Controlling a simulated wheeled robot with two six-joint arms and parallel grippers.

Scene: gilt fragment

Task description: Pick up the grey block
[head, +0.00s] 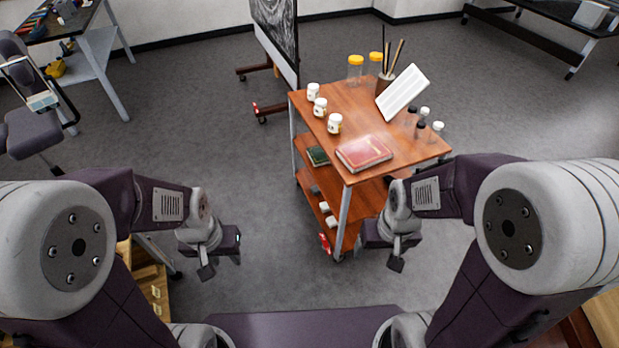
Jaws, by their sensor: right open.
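I cannot make out a clear grey block. A small dark greyish item (315,190) lies on the lower shelf of the wooden cart, too small to identify. My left gripper (222,264) hangs over the floor to the left of the cart, apart from it; its jaw gap is not clear. My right gripper (380,259) is open, in front of the cart's right side, with nothing seen in it. My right arm and gripper hide part of the cart's lower shelves.
The cart (357,119) bears white jars (320,107), a red book (364,153), yellow-lidded jars (355,69), a brush pot (384,83), a tilted white panel (402,93) and small bottles (437,131). A green book (318,156) lies below. An easel board (275,35) stands behind.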

